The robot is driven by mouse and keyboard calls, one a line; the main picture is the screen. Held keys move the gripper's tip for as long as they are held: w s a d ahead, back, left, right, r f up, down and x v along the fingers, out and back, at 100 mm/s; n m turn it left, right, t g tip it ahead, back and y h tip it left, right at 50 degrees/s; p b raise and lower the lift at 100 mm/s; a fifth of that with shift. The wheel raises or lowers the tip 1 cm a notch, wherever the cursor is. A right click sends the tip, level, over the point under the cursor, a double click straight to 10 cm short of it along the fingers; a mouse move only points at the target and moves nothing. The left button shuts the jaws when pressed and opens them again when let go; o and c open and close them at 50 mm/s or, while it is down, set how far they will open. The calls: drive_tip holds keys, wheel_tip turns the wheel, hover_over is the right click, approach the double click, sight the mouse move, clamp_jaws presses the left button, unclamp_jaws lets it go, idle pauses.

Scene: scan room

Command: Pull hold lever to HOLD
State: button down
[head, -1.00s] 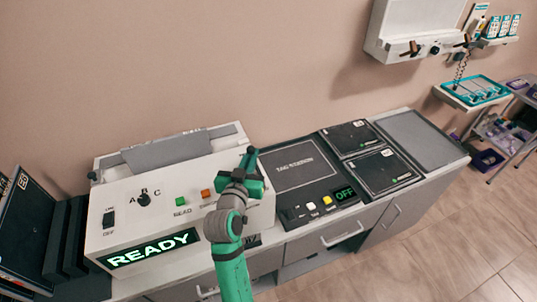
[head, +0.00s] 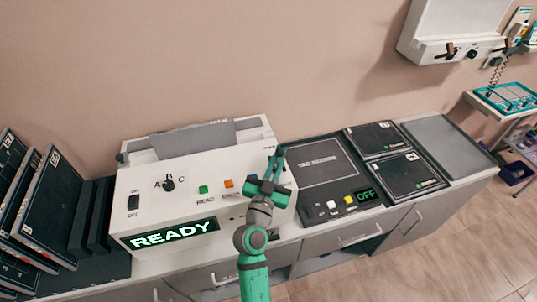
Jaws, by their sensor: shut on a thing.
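The white reader console (head: 130,215) stands on the counter and its display (head: 174,233) reads READY. My gripper (head: 274,163) is at the console's right end, its green fingers pointing up and away. It is shut on a small part there, which I take to be the hold lever. My gripper and wrist cover that part and most of the labels around it, so I cannot read the lever's position. A rotary knob (head: 168,184) marked A, B, C, a green button (head: 203,189) and an orange button (head: 229,183) show left of my gripper.
A black tag station (head: 325,170) with an OFF display (head: 366,196) stands right of the console. Dark cassettes (head: 50,210) stand at the left. Cabinet drawers (head: 345,238) front the counter. A white wall unit (head: 425,30) hangs at upper right. The floor at lower right is clear.

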drive_tip(key=shift+s+r, duration=0.1)
drive_tip(key=shift+r, duration=0.25)
drive_tip(key=c, duration=1.8)
unclamp_jaws()
drive_tip(key=shift+c, duration=0.2)
drive_tip(key=shift+d, duration=0.1)
drive_tip(key=shift+s+f, duration=0.1)
drive_tip(key=shift+f, duration=0.1)
drive_tip(key=v, duration=1)
drive_tip(key=shift+s+a, duration=0.2)
drive_tip(key=shift+s, duration=0.1)
drive_tip(key=shift+f, duration=0.15)
